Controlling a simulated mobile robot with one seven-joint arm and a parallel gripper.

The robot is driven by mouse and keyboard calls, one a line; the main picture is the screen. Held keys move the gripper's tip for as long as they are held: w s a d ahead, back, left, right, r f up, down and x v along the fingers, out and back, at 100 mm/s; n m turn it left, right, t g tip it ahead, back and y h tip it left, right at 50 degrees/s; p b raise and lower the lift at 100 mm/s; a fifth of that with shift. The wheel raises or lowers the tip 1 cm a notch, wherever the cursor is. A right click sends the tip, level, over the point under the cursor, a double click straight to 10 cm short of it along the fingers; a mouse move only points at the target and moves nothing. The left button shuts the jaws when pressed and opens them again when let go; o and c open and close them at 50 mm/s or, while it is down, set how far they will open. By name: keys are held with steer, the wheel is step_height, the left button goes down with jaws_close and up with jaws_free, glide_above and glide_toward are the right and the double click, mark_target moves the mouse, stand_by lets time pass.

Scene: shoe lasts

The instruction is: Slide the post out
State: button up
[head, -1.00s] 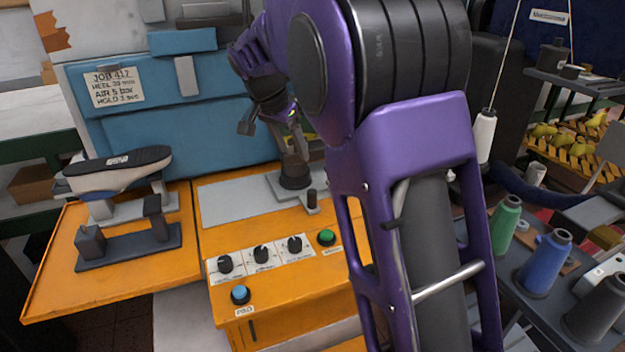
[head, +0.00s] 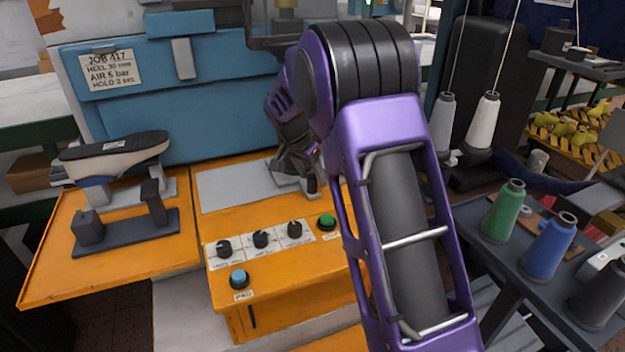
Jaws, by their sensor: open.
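A grey base plate (head: 284,187) sits on the orange bench top. In the head view my gripper (head: 306,170) is low over this plate, with its fingers pointing down. It is open. The dark round post on the plate is now mostly or wholly hidden behind my gripper, and I cannot tell whether the fingers are around it or touching it. A small dark peg (head: 312,184) stands upright at the plate's front right corner, just below the gripper. My arm covers the area to the right of it.
A control panel with black knobs (head: 261,238), a green button (head: 327,221) and a blue button (head: 239,277) lies in front. A shoe last (head: 113,155) rests on a stand at left. A blue machine body (head: 185,95) rises behind. Thread cones (head: 548,248) stand at right.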

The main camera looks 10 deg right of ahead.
steer(key=shift+w+d+f, duration=0.2)
steer(key=shift+f, duration=0.45)
jaws_close()
stand_by(1.0)
